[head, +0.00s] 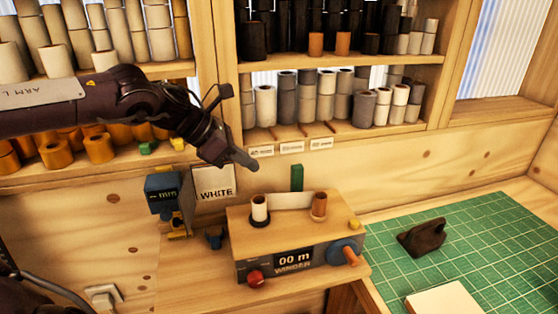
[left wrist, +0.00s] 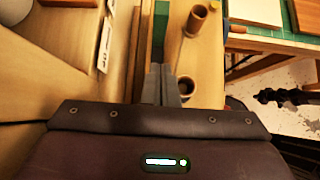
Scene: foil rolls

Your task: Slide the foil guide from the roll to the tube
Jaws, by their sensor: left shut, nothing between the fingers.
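The winder (head: 252,232) is a wooden box on the bench with a display reading "00 m". A pale roll (head: 259,208) stands upright at its left and a brown tube (head: 319,205) at its right. A whitish foil strip (head: 291,201) runs between them. A green upright piece (head: 297,177), possibly the foil guide, stands behind the strip; it also shows in the left wrist view (left wrist: 161,22). My left gripper (head: 252,166) is shut and empty, above and behind the roll. In the left wrist view the tube (left wrist: 197,19) is beyond the fingertips. My right gripper is not in view.
Shelves of rolls (head: 340,60) fill the wall behind. A green mat (head: 475,250) lies right.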

